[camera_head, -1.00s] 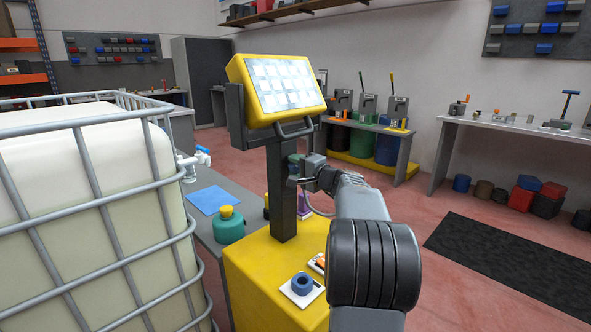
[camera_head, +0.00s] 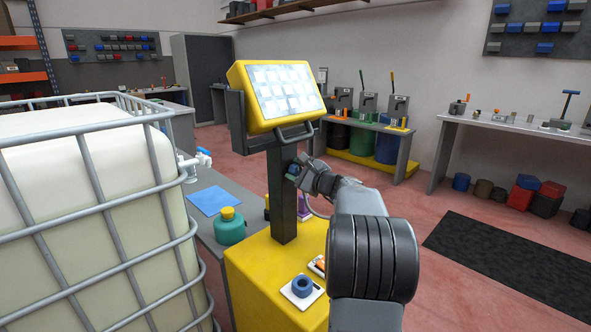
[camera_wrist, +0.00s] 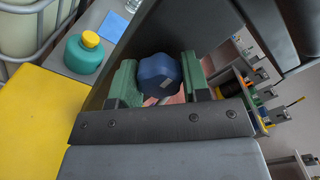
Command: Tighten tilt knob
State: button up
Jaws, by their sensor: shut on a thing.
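The tilt knob (camera_wrist: 157,72) is a dark blue lobed knob with a pale mark on its face. It sits on the dark post below the yellow-framed panel (camera_head: 236,80). My gripper (camera_wrist: 160,84) has its two green fingers on either side of the knob and is shut on it. In the head view my gripper (camera_head: 299,172) is at the right side of the post (camera_head: 281,205), and the knob is mostly hidden there. The panel is tilted back, with a grey handle (camera_head: 292,134) along its lower edge.
The yellow base (camera_head: 258,262) carries a blue ring on a white plate (camera_head: 302,289). A caged white tank (camera_head: 90,200) stands close on the left. A green bottle with a yellow cap (camera_head: 229,228) and a blue sheet (camera_head: 215,200) are on the grey bench.

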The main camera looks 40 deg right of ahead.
jog(key=shift+f+m, duration=0.15)
jog(key=shift+m, duration=0.25)
jog(key=o, duration=0.9)
jog(key=shift+o, duration=0.2)
jog(key=shift+s, duration=0.1)
jog(key=s+d, duration=0.2)
jog(key=s, duration=1.1)
jog(key=shift+s+d+p, duration=0.25)
jog(key=shift+s+p, duration=0.05)
jog(key=shift+p, duration=0.05)
notch_tip(320, 180, down, 7)
jog(key=s+a+n+g, duration=0.2)
jog(key=n+g, duration=0.1)
jog(key=g, duration=0.1)
jog(key=s+a+f+n+g+p, duration=0.2)
jog(key=s+a+n+g+p, duration=0.2)
jog(key=a+n+g+p, duration=0.6)
jog(key=s+a+r+n+h+p, duration=0.1)
jog(key=s+a+r+n+p, duration=0.2)
jog(key=a, duration=0.6)
jog(key=s+a+r+n+h+p, duration=0.2)
jog(key=s+a+r+n+p, duration=0.1)
jog(key=a+r+n+p, duration=0.4)
notch_tip(320, 180, up, 3)
jog(key=shift+a+r+n, duration=0.2)
jog(key=shift+a+n, duration=0.65)
jog(key=shift+n, duration=0.25)
